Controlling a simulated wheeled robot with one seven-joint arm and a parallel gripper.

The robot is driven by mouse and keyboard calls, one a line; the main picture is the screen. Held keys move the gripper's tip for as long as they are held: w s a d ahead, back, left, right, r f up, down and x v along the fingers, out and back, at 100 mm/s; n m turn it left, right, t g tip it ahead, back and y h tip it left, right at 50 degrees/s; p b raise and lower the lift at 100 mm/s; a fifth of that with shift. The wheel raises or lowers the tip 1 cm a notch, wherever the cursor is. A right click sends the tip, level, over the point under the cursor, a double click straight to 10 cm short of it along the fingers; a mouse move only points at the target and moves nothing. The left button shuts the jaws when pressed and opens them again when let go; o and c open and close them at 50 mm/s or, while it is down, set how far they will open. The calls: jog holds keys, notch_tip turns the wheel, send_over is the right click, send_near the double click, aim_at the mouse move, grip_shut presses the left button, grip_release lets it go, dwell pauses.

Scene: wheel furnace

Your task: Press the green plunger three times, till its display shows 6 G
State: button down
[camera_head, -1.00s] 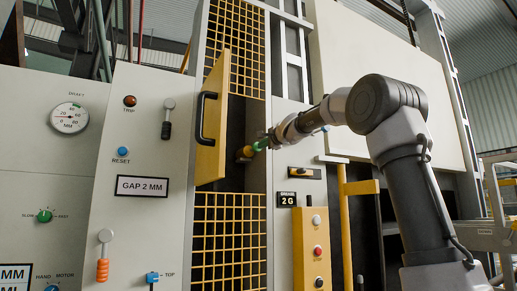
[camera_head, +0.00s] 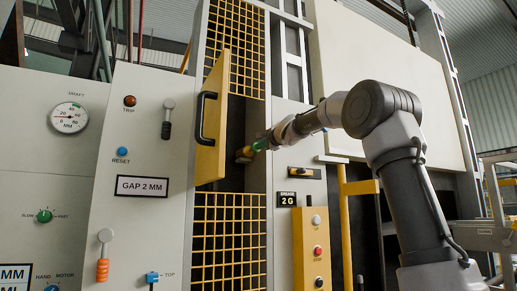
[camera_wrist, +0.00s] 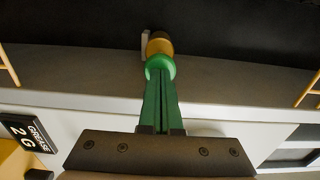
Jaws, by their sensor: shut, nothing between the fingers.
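The green plunger (camera_head: 257,146) sticks out of a brass-coloured fitting (camera_head: 243,154) inside the dark opening behind the open yellow door. In the wrist view the round green plunger cap (camera_wrist: 160,67) sits in front of the brass fitting (camera_wrist: 160,46). My gripper (camera_head: 266,141) is shut and empty. In the wrist view its fingertips (camera_wrist: 160,77) meet the near face of the cap and appear to touch it. The display (camera_head: 287,200) reads GREASE 2 G; it also shows at the left of the wrist view (camera_wrist: 28,132).
The yellow door (camera_head: 212,125) with a black handle stands open left of the plunger. Yellow mesh guards lie above and below (camera_head: 228,240) the opening. A yellow button box (camera_head: 312,250) hangs below the display. A grey panel (camera_head: 140,215) with levers stands at the left.

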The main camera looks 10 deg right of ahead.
jog(key=shift+x, duration=0.9)
jog(key=shift+v, duration=1.55)
jog(key=shift+w, duration=0.15)
